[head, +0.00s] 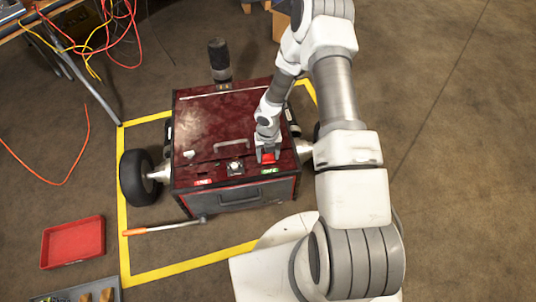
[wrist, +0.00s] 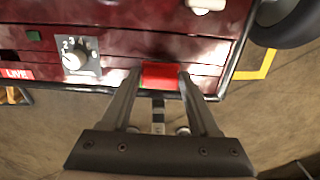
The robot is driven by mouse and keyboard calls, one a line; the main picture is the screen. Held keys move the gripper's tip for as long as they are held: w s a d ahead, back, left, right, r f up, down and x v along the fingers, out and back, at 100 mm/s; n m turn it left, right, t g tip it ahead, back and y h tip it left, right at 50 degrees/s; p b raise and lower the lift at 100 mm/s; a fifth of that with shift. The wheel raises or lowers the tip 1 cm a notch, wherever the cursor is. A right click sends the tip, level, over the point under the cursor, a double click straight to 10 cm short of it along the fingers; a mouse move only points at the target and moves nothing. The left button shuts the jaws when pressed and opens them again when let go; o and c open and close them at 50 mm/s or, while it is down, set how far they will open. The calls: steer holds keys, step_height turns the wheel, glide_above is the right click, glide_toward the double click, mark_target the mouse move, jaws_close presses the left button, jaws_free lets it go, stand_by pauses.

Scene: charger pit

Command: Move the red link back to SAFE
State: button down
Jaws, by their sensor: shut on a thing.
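The red link (head: 268,157) is at the front right of the dark red charger box (head: 205,115), just behind the green SAFE label (head: 270,171). My gripper (head: 267,148) reaches down onto it from above. In the wrist view, the red link (wrist: 160,75) sits between the two fingers of my gripper (wrist: 159,80), which are shut on it. The red LIVE label (head: 203,182) is at the box's front left; it also shows in the wrist view (wrist: 16,73). The link's underside is hidden, so I cannot tell whether it is seated.
A rotary knob (wrist: 76,58) stands left of my gripper, between the labels. A handle (head: 231,146) lies across the lid. A lever with an orange grip (head: 135,232) sticks out in front. A red tray (head: 73,242) is on the floor at left. Cables (head: 100,30) hang at upper left.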

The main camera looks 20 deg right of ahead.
steer(key=shift+f, duration=0.95)
steer(key=shift+c, duration=0.3)
jaws_free()
step_height(320, 180, up, 17)
steer(key=p, duration=0.7)
steer(key=shift+r, duration=0.15)
